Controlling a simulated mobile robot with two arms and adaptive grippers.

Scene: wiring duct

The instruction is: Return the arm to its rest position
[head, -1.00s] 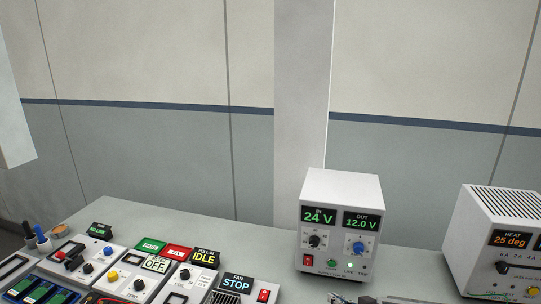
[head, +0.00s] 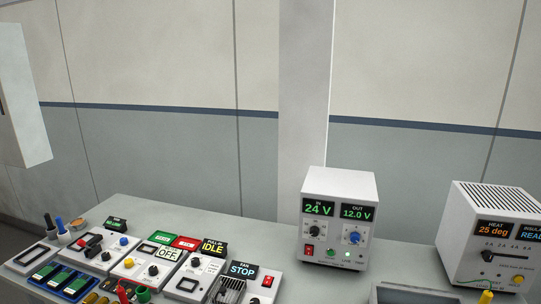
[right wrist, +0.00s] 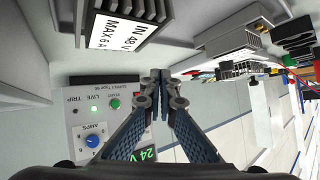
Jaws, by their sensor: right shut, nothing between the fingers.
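My right gripper (right wrist: 160,85) is in the right wrist view, its two blue-grey fingers brought together at the tips with nothing between them. Behind it is the white power supply (right wrist: 90,125) with a blue knob, seen turned over. The fingertips appear apart from it, though the depth is hard to judge. In the head view the same kind of supply (head: 320,240) stands upright on the bench, reading 24 V and 12.0 V. Neither gripper shows in the head view.
Several control modules (head: 195,275) crowd the bench's left part. A white heat unit (head: 480,240) stands at the right, beside a grey tray (head: 415,292). In the right wrist view, a grey finned housing with a white label (right wrist: 118,30) is close above the fingers. Bare bench (head: 400,258) lies between supply and heat unit.

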